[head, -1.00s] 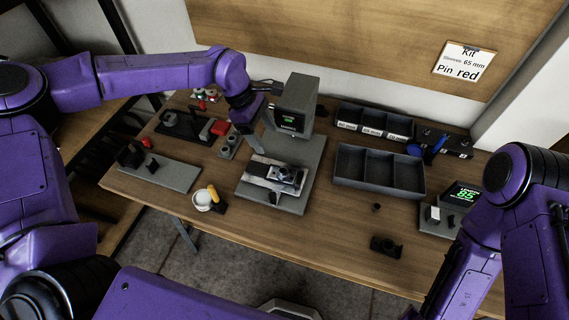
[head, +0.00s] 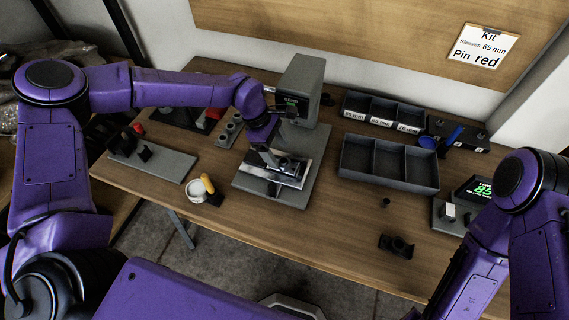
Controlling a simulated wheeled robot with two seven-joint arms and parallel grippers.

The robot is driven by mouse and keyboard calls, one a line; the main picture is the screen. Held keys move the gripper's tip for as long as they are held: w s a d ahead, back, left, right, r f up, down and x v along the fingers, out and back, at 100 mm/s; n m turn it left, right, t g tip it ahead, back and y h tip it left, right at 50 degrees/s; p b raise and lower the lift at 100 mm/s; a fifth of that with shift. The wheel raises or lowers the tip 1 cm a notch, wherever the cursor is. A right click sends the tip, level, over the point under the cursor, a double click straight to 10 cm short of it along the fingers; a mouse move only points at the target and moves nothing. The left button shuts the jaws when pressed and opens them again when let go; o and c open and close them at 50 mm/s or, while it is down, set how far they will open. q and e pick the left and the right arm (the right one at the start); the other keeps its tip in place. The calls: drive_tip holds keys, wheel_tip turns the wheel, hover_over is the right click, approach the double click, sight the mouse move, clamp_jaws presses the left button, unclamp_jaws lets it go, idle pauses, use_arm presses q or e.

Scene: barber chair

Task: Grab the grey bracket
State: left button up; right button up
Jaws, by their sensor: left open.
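A dark grey bracket-like part (head: 291,166) lies on the silver plate (head: 289,184) on the press base. My left gripper (head: 273,163) is open and reaches down right beside this part at its left. The arm and gripper hide some of the part, and I cannot tell whether the fingers touch it. Another dark bracket-like piece (head: 397,246) lies on the bare table at the front right. My right arm comes in at the right, and its gripper is out of view.
The grey press (head: 302,82) stands behind the left gripper. An empty three-compartment tray (head: 388,186) is to the right, with labelled bins (head: 383,126) behind. A white cup (head: 195,191) and a grey plate (head: 170,165) are at left. The front middle of the table (head: 310,231) is clear.

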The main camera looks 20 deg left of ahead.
sight(283, 159)
use_arm(q)
drive_tip(key=p+x, duration=0.2)
drive_tip(key=x, duration=0.2)
drive_tip(key=shift+w+d+f, duration=0.1)
drive_tip(key=shift+w, duration=0.05)
drive_tip(key=shift+d+f, duration=0.1)
drive_tip(key=shift+f, duration=0.1)
drive_tip(key=c, duration=1.2)
